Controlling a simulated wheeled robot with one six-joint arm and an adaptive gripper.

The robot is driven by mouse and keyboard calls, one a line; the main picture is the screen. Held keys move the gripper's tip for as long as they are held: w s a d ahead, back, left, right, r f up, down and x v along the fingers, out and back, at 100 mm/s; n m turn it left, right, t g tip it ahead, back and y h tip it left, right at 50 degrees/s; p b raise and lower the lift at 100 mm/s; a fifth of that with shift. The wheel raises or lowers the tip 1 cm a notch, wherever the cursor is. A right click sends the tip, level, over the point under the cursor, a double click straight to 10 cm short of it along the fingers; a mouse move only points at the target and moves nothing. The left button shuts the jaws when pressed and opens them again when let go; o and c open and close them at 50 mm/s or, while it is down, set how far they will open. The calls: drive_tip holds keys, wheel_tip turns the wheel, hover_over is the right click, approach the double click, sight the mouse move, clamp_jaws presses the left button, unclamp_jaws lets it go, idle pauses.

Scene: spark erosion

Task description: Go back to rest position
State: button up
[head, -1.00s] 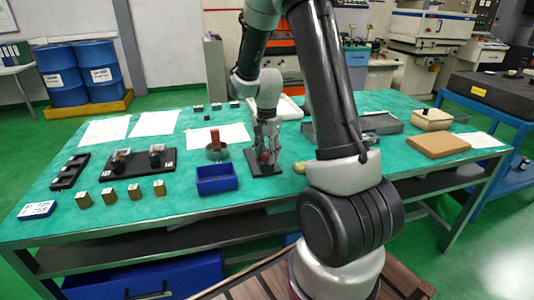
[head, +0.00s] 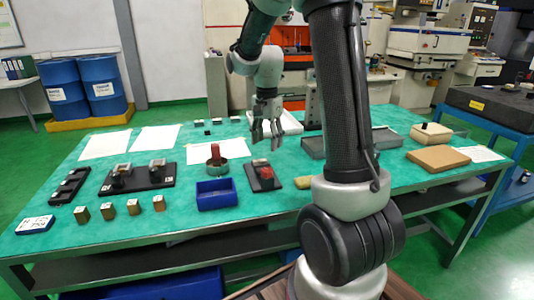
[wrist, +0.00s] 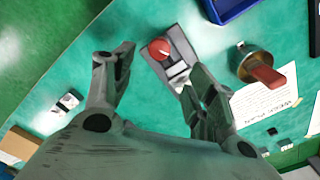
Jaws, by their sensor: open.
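My gripper (head: 266,143) is open and empty, raised above the green table (head: 130,222). It hangs over the far side of a small dark plate (head: 278,182) that carries a red round part (head: 265,171). In the wrist view the gripper (wrist: 158,75) has its fingers spread, with the red part (wrist: 160,48) and its metal block lying below and beyond them. Nothing is between the fingers. The arm reaches forward over the table.
A blue bin (head: 216,194) and a round holder with a red handle (head: 215,161) stand left of the plate. Several brass blocks (head: 133,207) line the front left. Blue drums (head: 102,88) stand behind.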

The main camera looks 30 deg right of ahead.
drive_tip(key=shift+r, duration=0.5)
drive_tip(key=s+a+r+n+t, duration=0.1)
drive_tip(key=s+r+n, duration=0.2)
drive_tip(key=s, duration=0.5)
drive_tip(key=s+a+r+n+t, duration=0.2)
drive_tip(key=s+r+n, duration=0.2)
drive_tip(key=s+n, duration=0.2)
drive_tip(key=s+a+r+n+t, duration=0.1)
drive_tip(key=s+a+r+n, duration=0.1)
drive_tip(key=s, duration=0.8)
drive_tip(key=r+n, duration=0.1)
drive_tip(key=n, duration=0.1)
drive_tip(key=shift+r+n, duration=0.3)
